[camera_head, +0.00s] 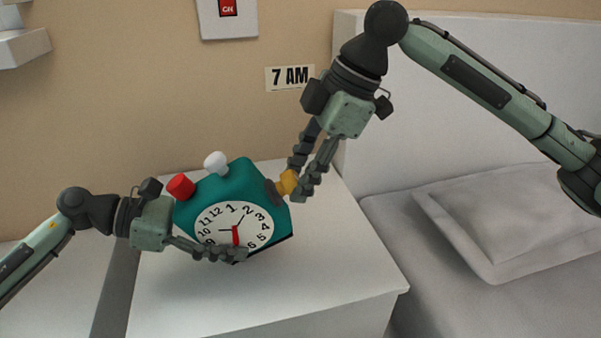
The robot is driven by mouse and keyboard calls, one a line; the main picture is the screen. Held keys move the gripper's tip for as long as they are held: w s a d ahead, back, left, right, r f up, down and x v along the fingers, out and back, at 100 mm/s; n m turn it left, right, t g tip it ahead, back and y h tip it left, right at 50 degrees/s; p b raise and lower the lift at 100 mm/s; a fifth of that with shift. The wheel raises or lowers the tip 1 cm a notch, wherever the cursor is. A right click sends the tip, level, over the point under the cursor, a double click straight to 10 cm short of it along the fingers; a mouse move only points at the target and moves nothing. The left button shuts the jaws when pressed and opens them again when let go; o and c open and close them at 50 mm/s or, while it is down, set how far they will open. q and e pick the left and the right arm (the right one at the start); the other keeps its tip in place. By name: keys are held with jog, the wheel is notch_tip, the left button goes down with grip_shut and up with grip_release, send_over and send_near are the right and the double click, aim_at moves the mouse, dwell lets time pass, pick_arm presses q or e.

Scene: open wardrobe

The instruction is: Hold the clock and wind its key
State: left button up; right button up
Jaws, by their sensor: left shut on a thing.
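A teal alarm clock (218,185) with a white round dial, a red button and a white button on top is tilted over the white cabinet top. Its yellow key (287,182) sticks out from a dark round mount on its right side. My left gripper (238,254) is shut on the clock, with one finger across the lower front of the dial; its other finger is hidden. My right gripper (300,183) reaches down from above with its fingertips at the key. Whether they press on the key cannot be told.
The white cabinet top (340,265) is bare around the clock. A bed with a grey pillow (520,225) stands to the right. A "7 AM" sign (289,77) is on the wall behind. A white shelf (25,46) juts out at the upper left.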

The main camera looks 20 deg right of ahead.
jog(key=c, duration=0.3)
jog(key=shift+w, duration=0.1)
jog(key=shift+c, duration=0.3)
dwell(0.7)
jog(key=o, duration=1.2)
jog(key=shift+c, duration=0.2)
jog(key=v, duration=1.2)
jog(key=shift+r, duration=0.1)
